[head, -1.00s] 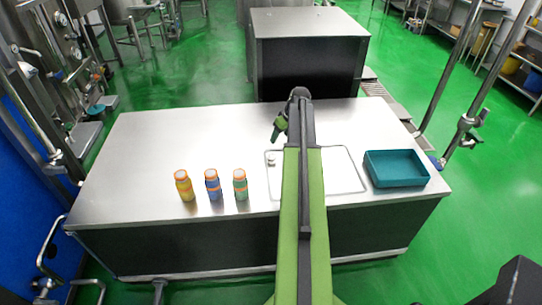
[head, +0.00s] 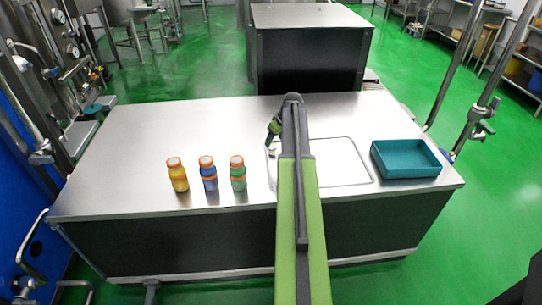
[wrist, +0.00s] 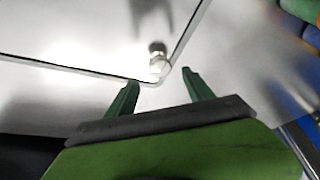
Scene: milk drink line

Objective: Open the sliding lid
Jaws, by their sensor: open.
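The sliding lid (head: 340,170) is a flat pale panel set in the metal table top, with a dark outline and rounded corners. A small round metal knob (wrist: 158,63) stands near one corner of the lid (wrist: 75,45) in the wrist view. My gripper (wrist: 162,78) is open and empty, its two green fingertips just short of the knob, which shows in the gap between them. I cannot tell the height between fingertips and knob. In the head view my gripper hangs at the lid's left side, and my arm hides part of the lid.
Yellow (head: 177,176), blue (head: 208,175) and green (head: 237,175) bottles with orange caps stand left of the lid. A teal tray (head: 405,160) sits at the right of the table (head: 120,150). The table's far left is clear.

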